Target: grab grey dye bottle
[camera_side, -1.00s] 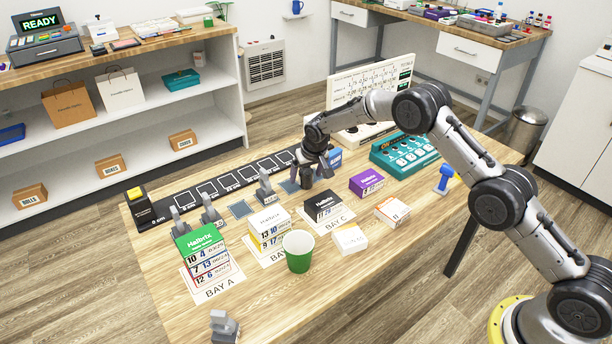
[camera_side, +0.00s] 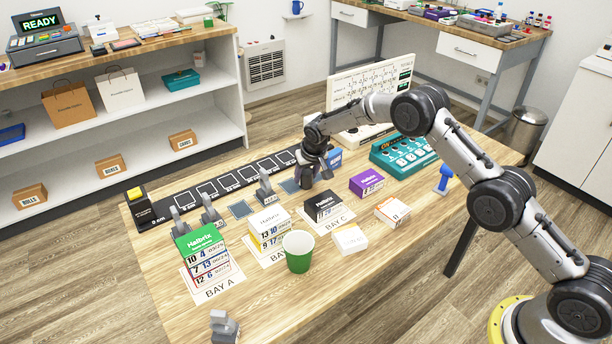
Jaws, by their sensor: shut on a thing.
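My gripper (camera_side: 308,178) is at the far side of the wooden table, pointing down, near the right end of the black marked strip. It is shut on a small dark grey thing (camera_side: 306,182), which looks like the grey dye bottle. The fingers and wrist hide much of it, and no label is readable. I cannot tell whether its base touches the table.
A black-and-white box (camera_side: 323,207) stands close in front of my gripper, and a purple box (camera_side: 367,184) is to the right. A grey holder (camera_side: 265,187) is to the left. A green cup (camera_side: 298,252) stands nearer the front. The front right of the table is clear.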

